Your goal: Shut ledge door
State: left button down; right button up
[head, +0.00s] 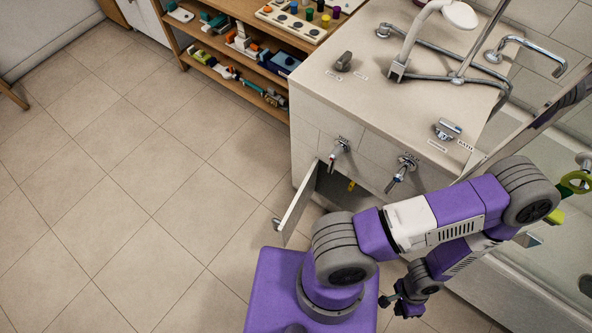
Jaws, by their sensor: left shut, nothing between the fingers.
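The ledge door (298,208) is a narrow white panel under the ledge (330,95). It stands swung open, out over the floor, with a small metal knob (276,224) near its free edge. Behind it is a dark opening with a small yellow thing (351,185) inside; my arm hides the opening's lower part. My left gripper (386,301) is small and dark at the lower middle, shut and empty. It is to the right of and below the door in the picture, apart from it. My right gripper is not in view.
Two metal taps (339,152) (402,172) stick out of the ledge front above the opening. A shower fitting (425,35) stands on the ledge. A wooden shelf (225,65) with toys is at the back. The tiled floor (130,190) at left is clear. A bathtub (535,285) is at right.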

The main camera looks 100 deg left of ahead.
aim_at(289, 224)
jog(key=k, duration=1.75)
jog(key=u, duration=1.9)
jog(key=k, duration=0.5)
jog(key=u, duration=0.75)
jog(key=i, duration=0.95)
jog(key=z, duration=0.75)
